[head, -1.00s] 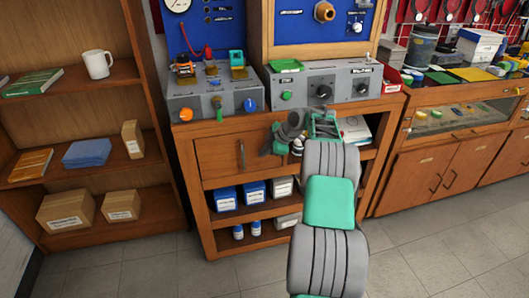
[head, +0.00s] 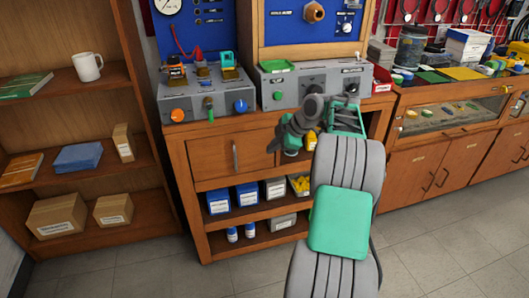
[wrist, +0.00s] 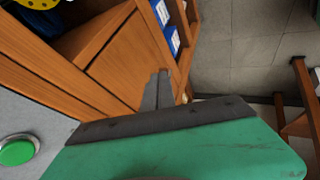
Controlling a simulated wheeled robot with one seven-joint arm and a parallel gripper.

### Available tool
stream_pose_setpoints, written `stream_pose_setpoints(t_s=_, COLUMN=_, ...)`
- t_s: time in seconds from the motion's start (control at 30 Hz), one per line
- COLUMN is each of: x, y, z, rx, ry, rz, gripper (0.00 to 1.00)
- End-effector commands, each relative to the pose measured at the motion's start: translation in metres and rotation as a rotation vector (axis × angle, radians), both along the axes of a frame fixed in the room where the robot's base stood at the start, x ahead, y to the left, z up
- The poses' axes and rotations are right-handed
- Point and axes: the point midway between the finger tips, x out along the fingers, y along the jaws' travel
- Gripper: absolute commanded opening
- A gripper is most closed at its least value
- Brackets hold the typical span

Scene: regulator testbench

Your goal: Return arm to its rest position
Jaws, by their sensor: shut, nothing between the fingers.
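My arm, grey with green panels, reaches forward from the lower right of the head view. My gripper (head: 275,145) is at its far end, in front of the wooden bench, near the right end of the drawer (head: 233,159). Its dark fingers are together, with nothing held. In the wrist view the fingers (wrist: 156,92) show close together, with the drawer front behind them. The arm hides part of the bench's right side and open shelves.
The bench (head: 282,109) carries a grey control box with an orange and a blue knob (head: 207,97) and a second box (head: 305,88) with a green button. A shelf unit (head: 75,130) stands left. A glass-topped cabinet (head: 450,120) stands right. The floor (head: 150,265) in front is clear.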

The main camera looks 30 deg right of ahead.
Motion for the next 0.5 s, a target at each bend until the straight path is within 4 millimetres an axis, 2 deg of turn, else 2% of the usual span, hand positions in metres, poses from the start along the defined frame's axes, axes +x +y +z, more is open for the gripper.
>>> stream_pose_setpoints(t_s=0.17, x=-0.003, y=0.002, z=0.009, rx=0.003, ry=0.004, rz=-0.003, gripper=0.0)
stream_pose_setpoints(t_s=0.27, x=-0.001, y=0.029, z=0.036, rx=0.026, ry=0.037, rz=-0.05, gripper=0.0)
stream_pose_setpoints(t_s=0.37, x=-0.008, y=0.089, z=0.083, rx=0.078, ry=0.115, rz=-0.167, gripper=0.0)
stream_pose_setpoints(t_s=0.4, x=-0.017, y=0.118, z=0.103, rx=0.103, ry=0.154, rz=-0.234, gripper=0.0)
stream_pose_setpoints(t_s=0.47, x=-0.037, y=0.162, z=0.13, rx=0.139, ry=0.214, rz=-0.346, gripper=0.0)
stream_pose_setpoints(t_s=0.5, x=-0.056, y=0.189, z=0.145, rx=0.161, ry=0.252, rz=-0.425, gripper=0.0)
